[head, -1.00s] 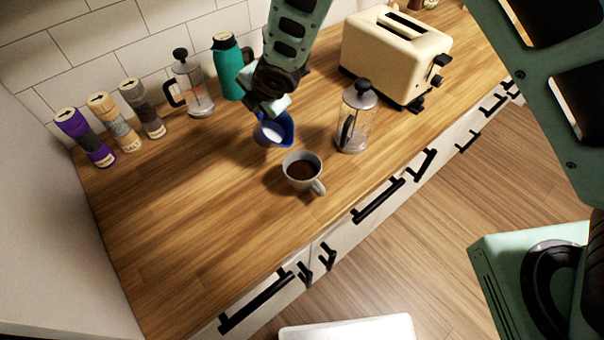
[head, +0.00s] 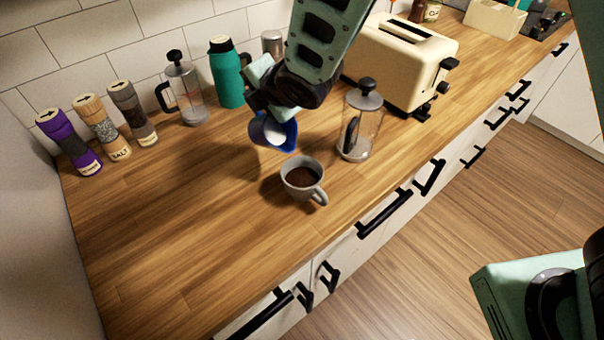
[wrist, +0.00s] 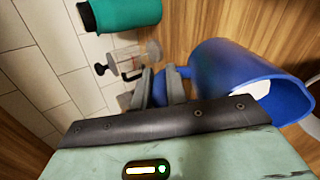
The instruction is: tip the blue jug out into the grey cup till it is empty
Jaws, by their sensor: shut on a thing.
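The blue jug (head: 283,135) is held by my gripper (head: 258,104) just behind the grey cup, tilted with its mouth towards the cup. White content shows inside the jug; it is large in the wrist view (wrist: 225,75), with the white near its rim. My gripper is shut on the jug's handle, as the wrist view shows (wrist: 168,88). The grey cup (head: 296,190) stands upright on the counter with dark brown content in it. I see no stream between jug and cup.
A glass press (head: 362,130) stands right of the jug, close by, with a cream toaster (head: 400,65) behind it. A second press (head: 188,95), a teal flask (head: 226,75) and several grinders (head: 95,130) line the wall. The wooden counter (head: 170,220) is clear at front left.

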